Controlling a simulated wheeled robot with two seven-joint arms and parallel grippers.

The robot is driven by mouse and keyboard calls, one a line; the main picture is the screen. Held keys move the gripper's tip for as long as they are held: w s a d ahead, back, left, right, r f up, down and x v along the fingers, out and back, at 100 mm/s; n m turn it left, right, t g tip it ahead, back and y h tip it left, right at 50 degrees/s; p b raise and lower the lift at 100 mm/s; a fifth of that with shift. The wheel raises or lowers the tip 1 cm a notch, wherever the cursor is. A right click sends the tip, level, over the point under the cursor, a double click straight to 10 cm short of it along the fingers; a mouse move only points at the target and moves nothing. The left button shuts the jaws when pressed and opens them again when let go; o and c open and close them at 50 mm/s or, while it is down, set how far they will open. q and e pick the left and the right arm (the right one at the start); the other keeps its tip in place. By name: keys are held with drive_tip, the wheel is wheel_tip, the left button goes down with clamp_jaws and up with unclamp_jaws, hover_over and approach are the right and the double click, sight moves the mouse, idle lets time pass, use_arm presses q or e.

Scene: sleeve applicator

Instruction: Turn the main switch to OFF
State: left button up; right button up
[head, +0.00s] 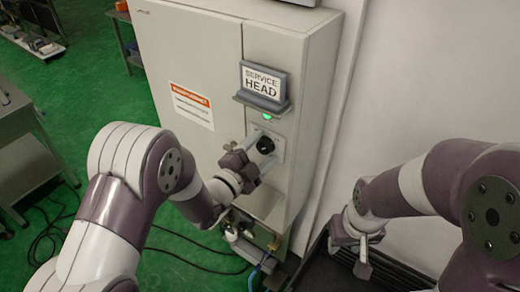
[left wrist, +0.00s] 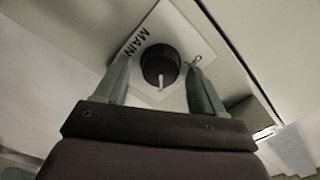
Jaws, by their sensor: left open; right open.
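The main switch is a round black knob (head: 265,145) on a light plate on the side of the grey cabinet, below the green light. It also shows in the left wrist view (left wrist: 159,66), with a pale pointer mark on it and the word MAIN on its plate (left wrist: 185,35). My left gripper (head: 258,152) is open in front of the knob. In the left wrist view its two fingers (left wrist: 160,80) stand on either side of the knob; I cannot tell whether they touch it. My right gripper (head: 360,255) is open, low at the right, away from the switch.
A SERVICE HEAD sign (head: 263,82) stands on a small ledge above the switch, over a lit green lamp (head: 267,116). The cabinet (head: 190,50) carries an orange warning label (head: 191,105). Hoses and fittings (head: 245,245) lie below. A dark tray (head: 330,270) is under my right gripper.

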use_arm(q)
drive_tip(key=c, duration=1.1)
drive_tip(key=shift+o, duration=0.2)
drive_tip(key=n+b, duration=0.2)
drive_tip(key=n, duration=0.1)
drive_tip(key=shift+f+b, duration=0.15)
drive_tip(key=shift+b, duration=0.15)
drive_tip(key=n+b, duration=0.2)
drive_tip(key=n, duration=0.3)
drive_tip(key=shift+w+a+n+b, duration=0.1)
drive_tip(key=shift+n+b, duration=0.2)
drive_tip(key=shift+b, duration=0.1)
drive_tip(key=n, duration=0.1)
drive_tip(key=n+b, duration=0.1)
drive_tip(key=n, duration=0.2)
drive_tip(key=shift+r+n, duration=0.3)
drive_tip(key=shift+w+a+r+n+b, duration=0.1)
drive_tip(key=shift+n+b, duration=0.35)
drive_tip(key=shift+n, duration=1.85)
